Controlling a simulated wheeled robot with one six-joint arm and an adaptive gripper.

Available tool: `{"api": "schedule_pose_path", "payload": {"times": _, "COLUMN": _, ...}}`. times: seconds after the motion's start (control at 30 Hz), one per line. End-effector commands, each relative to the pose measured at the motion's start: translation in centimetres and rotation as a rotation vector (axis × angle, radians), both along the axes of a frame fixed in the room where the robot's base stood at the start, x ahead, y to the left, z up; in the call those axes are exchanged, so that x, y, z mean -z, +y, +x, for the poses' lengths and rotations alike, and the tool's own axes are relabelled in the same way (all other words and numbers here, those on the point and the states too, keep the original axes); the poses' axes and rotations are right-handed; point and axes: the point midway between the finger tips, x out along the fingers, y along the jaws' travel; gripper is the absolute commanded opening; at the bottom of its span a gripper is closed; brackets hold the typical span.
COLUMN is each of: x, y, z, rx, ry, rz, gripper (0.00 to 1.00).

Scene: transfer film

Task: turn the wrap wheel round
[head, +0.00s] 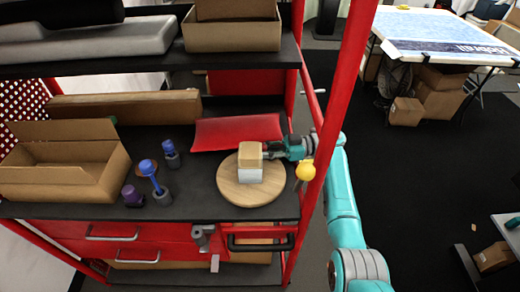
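The wrap wheel (232,190), a round light-wood disc, lies flat on the black shelf near its right front. A small block (249,174), tan above and white below, stands upright near the middle of the wheel. My gripper (268,152) reaches in from the right, past the red post, and its dark tip is at the block's right side. I cannot tell whether it touches the block or how its fingers stand. A yellow ball (305,171) shows in front of the post, just right of the wheel.
An open cardboard box (62,170) and blue and purple items (150,172) stand left of the wheel. A red sloped tray (235,130) lies behind it. The red post (338,90) is close to my arm.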

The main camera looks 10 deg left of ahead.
Motion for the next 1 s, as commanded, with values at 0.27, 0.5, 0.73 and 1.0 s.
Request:
{"api": "schedule_pose_path", "payload": {"times": 0.27, "x": -0.02, "y": -0.41, "z": -0.23, "rx": -0.04, "ry": 0.0, "rz": -0.001, "gripper": 0.0}}
{"api": "schedule_pose_path", "payload": {"times": 0.5, "x": -0.01, "y": -0.5, "z": -0.35, "rx": -0.052, "ry": 0.0, "rz": -0.001, "gripper": 0.0}}
{"api": "schedule_pose_path", "payload": {"times": 0.73, "x": 0.0, "y": -0.49, "z": -0.37, "rx": -0.052, "ry": 0.0, "rz": -0.001, "gripper": 0.0}}
{"api": "schedule_pose_path", "payload": {"times": 1.0, "x": 0.01, "y": -0.47, "z": -0.38, "rx": -0.052, "ry": 0.0, "rz": -0.001, "gripper": 0.52}}
